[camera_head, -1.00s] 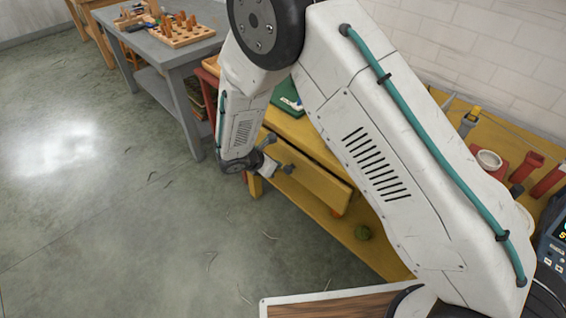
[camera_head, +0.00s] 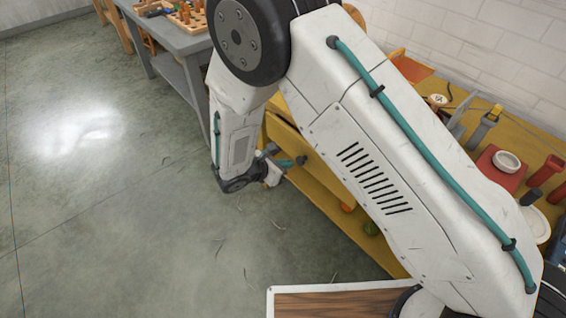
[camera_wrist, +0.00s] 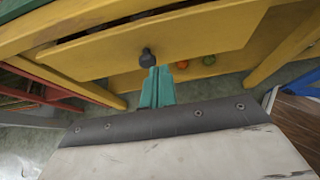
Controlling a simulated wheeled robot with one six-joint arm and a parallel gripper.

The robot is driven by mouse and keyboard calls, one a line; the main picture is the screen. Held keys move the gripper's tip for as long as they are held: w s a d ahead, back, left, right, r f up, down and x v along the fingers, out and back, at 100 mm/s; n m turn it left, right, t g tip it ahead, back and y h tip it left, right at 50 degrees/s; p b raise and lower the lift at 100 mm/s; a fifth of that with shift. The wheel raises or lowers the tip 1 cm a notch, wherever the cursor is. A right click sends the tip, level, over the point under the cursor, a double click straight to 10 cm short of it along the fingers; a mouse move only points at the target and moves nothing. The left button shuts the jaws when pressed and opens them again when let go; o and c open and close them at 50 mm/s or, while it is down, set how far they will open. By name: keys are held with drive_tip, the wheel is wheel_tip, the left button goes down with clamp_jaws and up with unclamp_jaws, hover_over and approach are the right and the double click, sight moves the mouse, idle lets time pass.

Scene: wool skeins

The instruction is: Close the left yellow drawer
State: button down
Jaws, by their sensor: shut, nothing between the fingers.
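The yellow bench's drawer has a plain yellow front (camera_wrist: 190,38) with a dark round knob (camera_wrist: 147,58) in the wrist view. A narrow gap along its top edge suggests the drawer stands slightly out. In the head view, part of the drawer front (camera_head: 318,186) shows below my arm, with the knob (camera_head: 302,160) at its left. My gripper (camera_wrist: 158,72) has its teal fingers together and empty, with the tips just below the knob. It also shows in the head view (camera_head: 288,163) beside the knob. I cannot tell whether the tips touch.
An orange ball (camera_wrist: 182,65) and a green ball (camera_wrist: 209,60) lie on the lower shelf. A grey table (camera_head: 180,45) with a peg board stands at the back left. A wood-topped surface (camera_head: 330,303) is at the front. The floor at left is clear.

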sight(313, 156)
drive_tip(key=x, duration=0.3)
drive_tip(key=r+x, duration=0.1)
drive_tip(key=x, duration=0.5)
drive_tip(key=shift+w+d+r, duration=0.2)
drive_tip(key=shift+w+d, duration=0.05)
drive_tip(key=shift+d, duration=0.05)
drive_tip(key=shift+w+d, duration=0.3)
